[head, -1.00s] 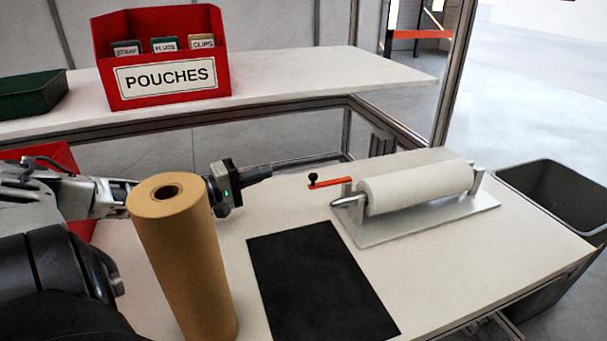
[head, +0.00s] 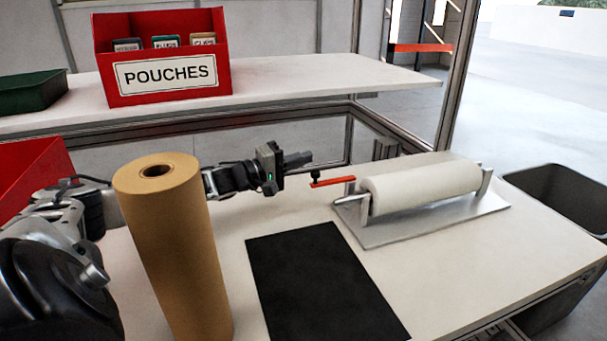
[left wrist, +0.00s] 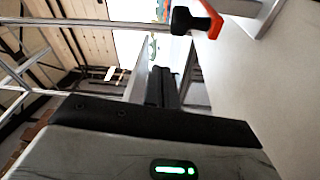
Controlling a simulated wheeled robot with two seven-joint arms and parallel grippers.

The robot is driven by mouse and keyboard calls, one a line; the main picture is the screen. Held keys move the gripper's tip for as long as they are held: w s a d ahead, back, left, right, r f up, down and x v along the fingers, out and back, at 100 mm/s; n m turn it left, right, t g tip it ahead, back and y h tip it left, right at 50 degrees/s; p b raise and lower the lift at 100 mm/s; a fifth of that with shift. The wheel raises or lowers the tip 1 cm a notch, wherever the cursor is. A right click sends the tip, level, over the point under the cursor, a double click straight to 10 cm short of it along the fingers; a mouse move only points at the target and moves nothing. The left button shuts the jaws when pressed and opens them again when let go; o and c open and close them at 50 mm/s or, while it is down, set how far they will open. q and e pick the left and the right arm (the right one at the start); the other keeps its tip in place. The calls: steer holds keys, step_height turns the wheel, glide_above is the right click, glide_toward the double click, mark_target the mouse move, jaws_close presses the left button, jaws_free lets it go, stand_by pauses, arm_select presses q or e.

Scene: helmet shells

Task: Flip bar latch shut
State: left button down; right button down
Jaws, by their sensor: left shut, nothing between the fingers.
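The orange-red bar latch (head: 333,182) with a black knob sticks out to the left from the metal stand (head: 400,232) that carries a white roll (head: 420,187). The latch and its knob also show at the top of the left wrist view (left wrist: 207,20). My left gripper (head: 308,158) is shut and empty. In the head view its tips appear just above and left of the knob; I cannot tell whether they touch it. In the left wrist view the fingers (left wrist: 162,88) appear apart from the knob. My right gripper is not in view.
A tall brown paper roll (head: 165,250) stands in front of my left arm. A black mat (head: 325,285) lies on the white table. A red POUCHES box (head: 165,75) and a green tray (head: 30,92) sit on the back shelf. A dark bin (head: 560,200) stands at right.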

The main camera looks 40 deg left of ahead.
arm_select(q)
steer(key=s+d, duration=0.2)
steer(key=d, duration=0.1)
steer(key=shift+s+d+f, duration=0.1)
steer(key=shift+s+f, duration=0.15)
steer(key=shift+f, duration=0.1)
stand_by(0.3)
